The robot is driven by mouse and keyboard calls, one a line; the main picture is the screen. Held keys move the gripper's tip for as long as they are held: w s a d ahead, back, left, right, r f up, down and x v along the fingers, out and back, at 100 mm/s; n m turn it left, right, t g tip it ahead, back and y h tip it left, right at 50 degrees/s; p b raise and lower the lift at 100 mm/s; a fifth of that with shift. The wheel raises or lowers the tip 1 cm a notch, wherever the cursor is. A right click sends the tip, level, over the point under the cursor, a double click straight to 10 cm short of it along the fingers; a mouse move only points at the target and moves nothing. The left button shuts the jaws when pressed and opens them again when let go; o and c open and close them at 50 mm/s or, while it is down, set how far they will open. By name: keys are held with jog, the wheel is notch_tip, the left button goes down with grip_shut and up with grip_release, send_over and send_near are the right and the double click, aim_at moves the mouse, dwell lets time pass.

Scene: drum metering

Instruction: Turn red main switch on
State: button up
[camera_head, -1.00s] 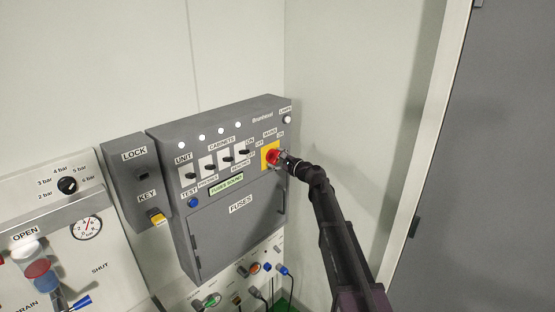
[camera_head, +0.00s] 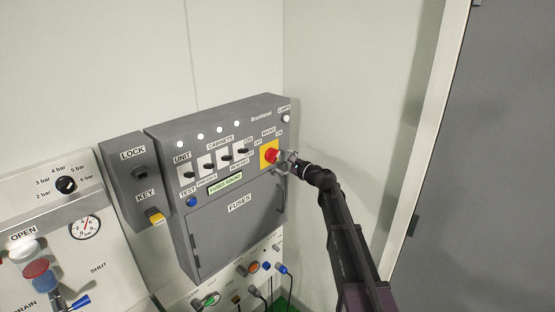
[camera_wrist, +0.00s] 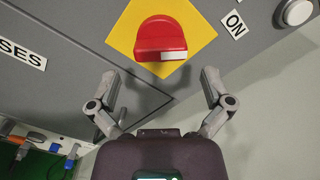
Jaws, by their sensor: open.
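The red main switch (camera_head: 271,156) sits on a yellow plate (camera_head: 264,147) at the right end of the grey panel. In the wrist view the red knob (camera_wrist: 160,38) is in front of my gripper, its white-marked edge facing down and to the right, on the yellow plate (camera_wrist: 203,37). The ON label (camera_wrist: 235,24) is to the right of the plate. My gripper (camera_wrist: 158,82) is open and empty, its two fingers apart just short of the knob, not touching it. In the head view my gripper (camera_head: 286,161) is right of the switch.
The grey panel (camera_head: 232,212) also carries a row of small black toggle switches (camera_head: 225,158) and a fuse door. A lock box (camera_head: 140,180) is to its left. Cables and plugs (camera_head: 267,268) are below. Bare wall (camera_head: 350,100) is to the right.

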jog(key=v, duration=0.7)
jog(key=shift+s+d, duration=0.2)
jog(key=s+d+f+n+g+h+b, duration=0.1)
jog(key=s+d+f+n+g+h, duration=0.15)
jog(key=s+f+n, duration=0.5)
jog(key=s+d+f+n+g+h+b, duration=0.2)
jog(key=s+f+n+g+h, duration=0.15)
jog(key=s+f, duration=0.55)
jog(key=s+d+f+n+g+h, duration=0.2)
jog(key=s+d+f+n+h, duration=0.1)
jog(key=s+d, duration=0.3)
jog(key=s+d+f+n+g+h+b, duration=0.1)
jog(key=s+d+h, duration=0.4)
jog(key=s, duration=0.6)
jog(key=shift+d+f+n+g, duration=0.9)
jog(key=shift+d+f+g, duration=0.1)
jog(key=shift+d+f, duration=0.35)
